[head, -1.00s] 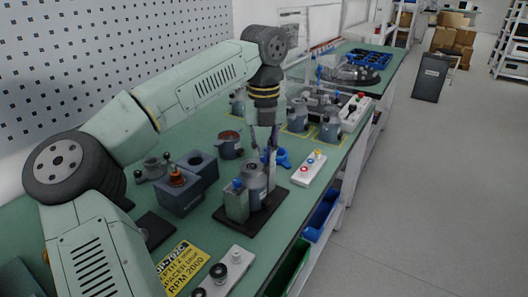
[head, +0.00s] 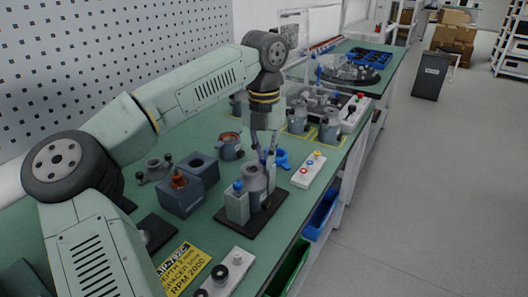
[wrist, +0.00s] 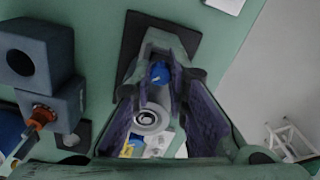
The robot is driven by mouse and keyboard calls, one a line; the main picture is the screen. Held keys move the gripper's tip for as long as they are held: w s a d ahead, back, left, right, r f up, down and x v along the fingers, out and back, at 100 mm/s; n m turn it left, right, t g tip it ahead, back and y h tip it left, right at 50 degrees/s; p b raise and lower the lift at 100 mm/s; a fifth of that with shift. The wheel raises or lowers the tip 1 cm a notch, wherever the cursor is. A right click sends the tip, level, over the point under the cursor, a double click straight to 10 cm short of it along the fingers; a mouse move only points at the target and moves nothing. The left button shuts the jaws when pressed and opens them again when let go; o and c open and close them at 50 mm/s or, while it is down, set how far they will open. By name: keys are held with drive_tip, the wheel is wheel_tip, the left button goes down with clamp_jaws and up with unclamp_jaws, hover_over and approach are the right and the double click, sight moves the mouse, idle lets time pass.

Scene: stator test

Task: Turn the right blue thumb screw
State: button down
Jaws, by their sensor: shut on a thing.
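The grey fixture stands on a black plate (head: 226,216) near the table's front edge. It has a grey cylinder (head: 254,184) in the middle and a left block with a blue thumb screw (head: 238,186) on top. My gripper (head: 266,150) points down over the right side of the fixture. In the wrist view, my gripper (wrist: 161,75) has its purple-padded fingers closed in on the right blue thumb screw (wrist: 159,72), which shows between the fingertips. The round top of the cylinder (wrist: 149,120) also shows between the fingers. In the head view the fingers partly hide the right screw.
A white button box (head: 308,169) and a blue part (head: 282,159) are to the right and behind. A yellow sign (head: 184,268) lies in front. The aisle floor at right is clear.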

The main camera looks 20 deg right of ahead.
sight(264, 159)
drive_tip(key=shift+m, duration=0.6)
drive_tip(key=c, duration=1.5)
unclamp_jaws()
drive_tip(key=shift+c, duration=0.2)
wheel_tip(264, 159, up, 12)
drive_tip(key=shift+s, duration=0.1)
